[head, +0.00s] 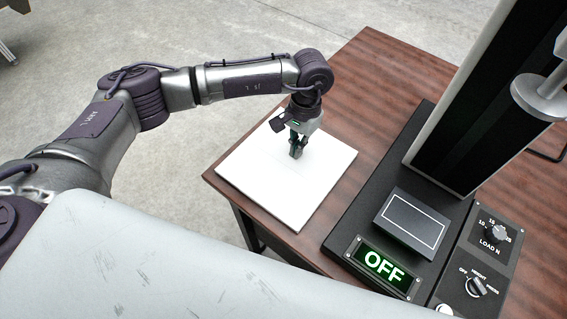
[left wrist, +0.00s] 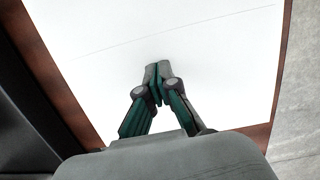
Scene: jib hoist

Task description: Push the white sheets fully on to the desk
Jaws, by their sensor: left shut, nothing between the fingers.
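The white sheets (head: 318,165) lie flat on the brown desk (head: 372,75), close along its left edge. In the left wrist view the white sheets (left wrist: 200,60) fill most of the picture, with a thin line across them. A narrow brown strip of desk (left wrist: 284,70) shows between their right edge and the grey floor. My left gripper (head: 296,151) points down over the middle of the sheets, shut and empty. Its closed fingertips also show in the left wrist view (left wrist: 157,72). I cannot tell whether they touch the paper. My right gripper is not in view.
A black stand base (head: 402,170) with a tall column (head: 468,100) stands right of the sheets. It carries a small plate (head: 412,222), a green OFF display (head: 384,266) and a knob panel (head: 489,240). Desk behind the sheets is clear; open floor (head: 215,30) lies left.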

